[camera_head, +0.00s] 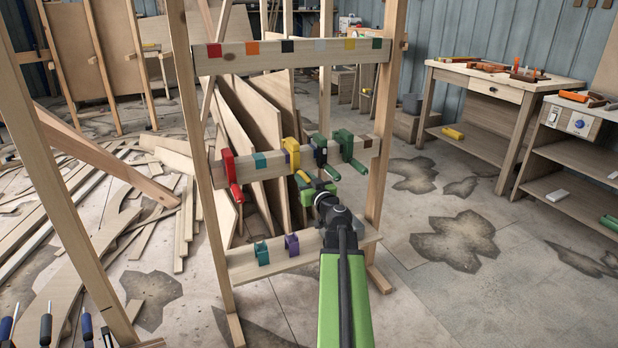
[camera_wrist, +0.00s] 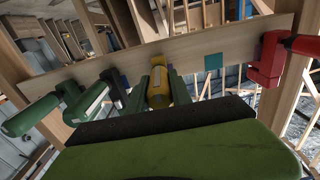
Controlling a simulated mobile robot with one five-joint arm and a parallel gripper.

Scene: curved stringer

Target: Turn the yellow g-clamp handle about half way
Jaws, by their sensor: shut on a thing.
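The yellow g-clamp (camera_head: 292,154) hangs on the middle rail of a wooden frame in the head view, its lower part partly hidden by my gripper. My gripper (camera_head: 310,191) reaches up to it from the front. In the wrist view, the yellow clamp's handle (camera_wrist: 158,87) sits between the two green fingers of my gripper (camera_wrist: 160,92). The fingers are shut on the handle. The handle's far end and the screw are partly hidden.
On the same rail, a red clamp (camera_head: 231,173) hangs to the left; a dark clamp (camera_head: 320,150) and a green clamp (camera_head: 347,146) hang close on the right. Wood sheets lean behind.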

